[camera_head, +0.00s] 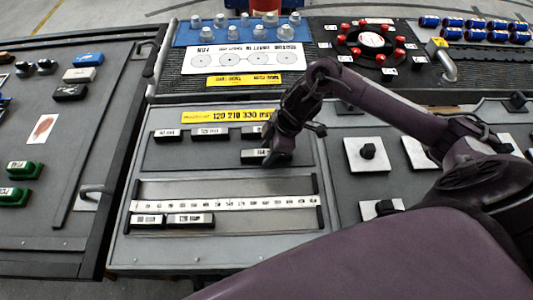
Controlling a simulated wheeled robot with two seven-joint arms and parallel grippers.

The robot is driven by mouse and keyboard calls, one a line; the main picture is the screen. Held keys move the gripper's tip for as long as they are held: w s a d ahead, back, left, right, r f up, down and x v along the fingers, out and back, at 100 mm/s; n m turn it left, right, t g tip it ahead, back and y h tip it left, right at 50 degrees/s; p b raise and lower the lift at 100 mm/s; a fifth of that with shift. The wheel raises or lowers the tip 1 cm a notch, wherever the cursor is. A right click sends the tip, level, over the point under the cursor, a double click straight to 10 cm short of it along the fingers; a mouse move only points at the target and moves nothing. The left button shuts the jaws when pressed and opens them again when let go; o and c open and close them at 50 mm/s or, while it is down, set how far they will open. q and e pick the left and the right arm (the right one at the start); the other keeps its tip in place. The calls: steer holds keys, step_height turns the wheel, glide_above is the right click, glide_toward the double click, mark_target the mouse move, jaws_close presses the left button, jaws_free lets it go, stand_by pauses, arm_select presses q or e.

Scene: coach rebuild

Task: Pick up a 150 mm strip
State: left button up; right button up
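Short black strips with white labels lie on the grey bench panel. Three stand in a row under the yellow sign: a left strip (167,135), a middle strip (210,134) and a right strip (250,132) partly behind my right arm. Another black strip (256,156) lies in front of that row, its label too small to read surely. My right gripper (274,157) points down at this strip's right end and hides it. Whether its fingers are closed on it cannot be told. Two more strips, a short one (147,221) and a longer one (190,220), lie below the white ruler (225,204). My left gripper is out of view.
A yellow sign (228,116) stands behind the strips. Bolts (250,30) and a red-knobbed dial (371,40) are at the back. White square plates (367,154) lie to the right under my arm. A separate dark panel (85,150) with green blocks stands left.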

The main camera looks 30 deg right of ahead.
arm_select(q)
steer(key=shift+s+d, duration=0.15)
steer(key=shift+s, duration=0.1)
arm_select(e)
steer(key=c, duration=0.8)
steer(key=shift+r, duration=0.15)
